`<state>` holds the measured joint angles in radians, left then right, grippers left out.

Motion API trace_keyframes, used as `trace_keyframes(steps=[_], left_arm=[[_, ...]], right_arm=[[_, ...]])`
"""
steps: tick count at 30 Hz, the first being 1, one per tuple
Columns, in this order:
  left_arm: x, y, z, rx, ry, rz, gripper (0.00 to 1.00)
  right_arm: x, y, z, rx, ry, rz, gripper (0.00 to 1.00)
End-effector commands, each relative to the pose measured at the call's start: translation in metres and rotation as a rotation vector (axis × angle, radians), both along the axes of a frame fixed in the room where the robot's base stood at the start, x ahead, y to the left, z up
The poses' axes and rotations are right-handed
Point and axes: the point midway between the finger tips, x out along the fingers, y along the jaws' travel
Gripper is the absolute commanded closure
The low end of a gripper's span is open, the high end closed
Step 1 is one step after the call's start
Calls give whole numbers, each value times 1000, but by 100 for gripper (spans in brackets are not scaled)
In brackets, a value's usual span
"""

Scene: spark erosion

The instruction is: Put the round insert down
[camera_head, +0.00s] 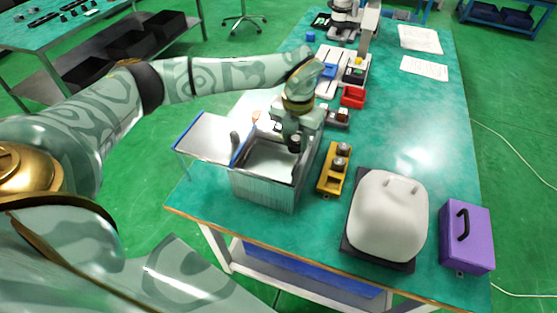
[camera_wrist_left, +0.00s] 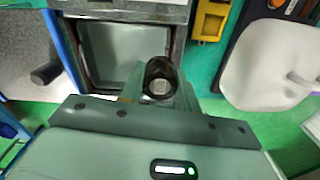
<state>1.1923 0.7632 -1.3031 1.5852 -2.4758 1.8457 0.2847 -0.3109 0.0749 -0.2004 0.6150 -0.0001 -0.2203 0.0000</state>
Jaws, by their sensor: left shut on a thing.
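My left gripper (camera_head: 296,138) hangs over the right part of an open metal tank (camera_head: 262,194), its fingers pointing down. It is shut on the round insert (camera_head: 295,147), a small dark round piece. In the left wrist view the round insert (camera_wrist_left: 161,79) shows as a dark ring with a paler centre, between the fingers of the left gripper (camera_wrist_left: 160,90). The tank (camera_wrist_left: 76,62) lies behind it there, and I cannot tell the insert's height above it. My right gripper is not in view.
A clear panel with a blue edge (camera_head: 209,138) sticks out left of the tank. A white rounded cover on a dark base (camera_head: 388,215) and a purple case (camera_head: 467,237) stand at the right. A red tray (camera_head: 353,97) lies beyond.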

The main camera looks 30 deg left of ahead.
Motion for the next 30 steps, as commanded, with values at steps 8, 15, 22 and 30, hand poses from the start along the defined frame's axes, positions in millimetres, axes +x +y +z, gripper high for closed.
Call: trace_keyframes(steps=[8, 15, 22, 30], left_arm=[[-19, 24, -41, -1, 3, -3, 100], [-22, 28, -47, -2, 1, -3, 100], [-26, 32, -82, -1, 5, -3, 100], [-25, 33, -84, -1, 1, -4, 100]], right_arm=[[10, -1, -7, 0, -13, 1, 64], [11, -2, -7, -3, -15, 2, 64], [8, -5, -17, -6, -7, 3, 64], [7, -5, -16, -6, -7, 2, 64]])
